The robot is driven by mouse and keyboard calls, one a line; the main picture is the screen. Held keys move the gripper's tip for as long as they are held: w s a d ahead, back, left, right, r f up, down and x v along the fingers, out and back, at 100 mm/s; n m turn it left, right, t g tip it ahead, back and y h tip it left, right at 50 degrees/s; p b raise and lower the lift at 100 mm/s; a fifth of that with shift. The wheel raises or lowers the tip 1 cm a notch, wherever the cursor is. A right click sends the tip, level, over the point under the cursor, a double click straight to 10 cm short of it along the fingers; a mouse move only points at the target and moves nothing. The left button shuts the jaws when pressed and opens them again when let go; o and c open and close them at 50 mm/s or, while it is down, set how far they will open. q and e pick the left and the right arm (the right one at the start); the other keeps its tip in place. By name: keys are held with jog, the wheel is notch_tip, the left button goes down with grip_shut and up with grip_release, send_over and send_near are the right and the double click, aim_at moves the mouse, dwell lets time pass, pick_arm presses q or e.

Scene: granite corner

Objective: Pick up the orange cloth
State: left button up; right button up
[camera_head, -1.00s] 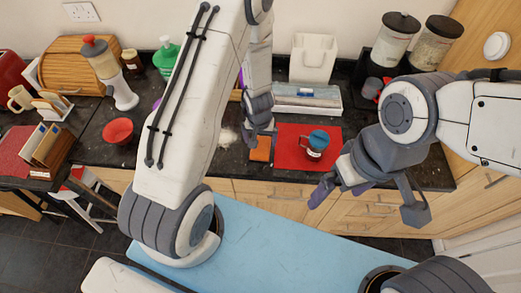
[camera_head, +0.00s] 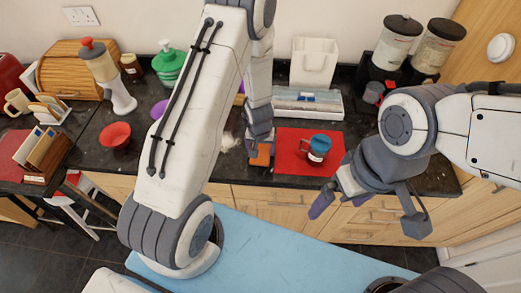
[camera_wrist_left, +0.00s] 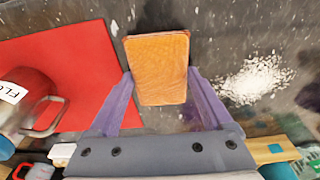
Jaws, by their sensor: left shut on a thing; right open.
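The orange cloth (camera_head: 262,156) is a small flat folded rectangle at the front of the dark counter, just left of the red mat (camera_head: 290,160). My left gripper (camera_head: 262,148) is down at the cloth and partly hides it in the head view. In the left wrist view the cloth (camera_wrist_left: 158,72) lies between the two purple fingers (camera_wrist_left: 160,90), which are shut on it. I cannot tell whether the cloth is clear of the counter. My right gripper (camera_head: 366,210) is open and empty in front of the counter's edge.
White crumbs (camera_wrist_left: 253,78) lie on the other side. A red bowl (camera_head: 116,135) and a white-and-grey box (camera_head: 305,102) stand on the counter.

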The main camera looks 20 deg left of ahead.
notch_tip(320, 180, up, 10)
jog(key=p, duration=0.9)
jog(key=shift+f, duration=0.15)
jog(key=shift+f, duration=0.1)
